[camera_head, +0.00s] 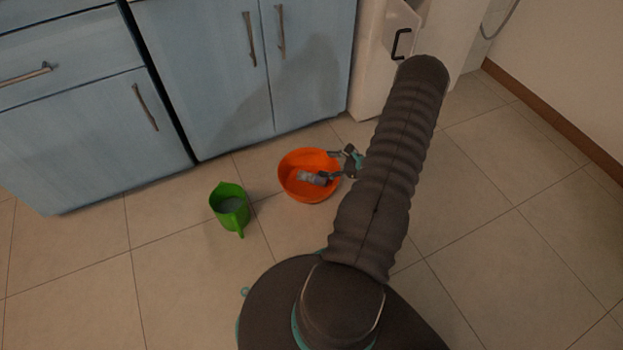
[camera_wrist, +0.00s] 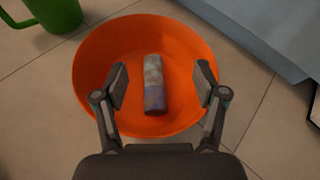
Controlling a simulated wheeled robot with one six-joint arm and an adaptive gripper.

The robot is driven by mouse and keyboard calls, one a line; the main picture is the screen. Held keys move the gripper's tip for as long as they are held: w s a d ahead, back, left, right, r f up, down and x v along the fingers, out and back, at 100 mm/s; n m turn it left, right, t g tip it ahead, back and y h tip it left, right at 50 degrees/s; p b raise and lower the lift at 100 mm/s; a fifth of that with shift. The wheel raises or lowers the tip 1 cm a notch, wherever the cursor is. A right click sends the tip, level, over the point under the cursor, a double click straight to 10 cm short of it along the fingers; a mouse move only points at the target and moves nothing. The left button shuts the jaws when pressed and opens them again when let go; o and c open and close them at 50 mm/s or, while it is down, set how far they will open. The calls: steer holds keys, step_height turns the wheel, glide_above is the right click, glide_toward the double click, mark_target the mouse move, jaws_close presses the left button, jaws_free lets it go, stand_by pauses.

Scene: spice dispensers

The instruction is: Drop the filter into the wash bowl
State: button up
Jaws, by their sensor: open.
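The orange wash bowl (camera_head: 297,189) stands on the tiled floor in front of the blue cabinets. In the wrist view the bowl (camera_wrist: 95,55) fills the middle. The filter, a grey and bluish cylinder (camera_wrist: 154,84), is inside the bowl; it also shows in the head view (camera_head: 310,177). My gripper (camera_wrist: 161,86) is open over the bowl, with one fingertip pad on each side of the filter and a gap on both sides. In the head view my gripper (camera_head: 335,164) reaches over the bowl's right rim. Whether the filter touches the bowl's bottom is hard to tell.
A green jug (camera_head: 231,204) with a handle stands left of the bowl and holds something greyish. Blue cabinets (camera_head: 215,70) with metal handles stand behind the bowl. A white unit (camera_head: 378,60) is at the back right. The tiled floor left and right is clear.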

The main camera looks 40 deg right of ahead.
steer(key=v, duration=1.1)
steer(key=shift+s+r, duration=0.2)
steer(key=shift+s, duration=0.05)
steer(key=shift+d, duration=0.15)
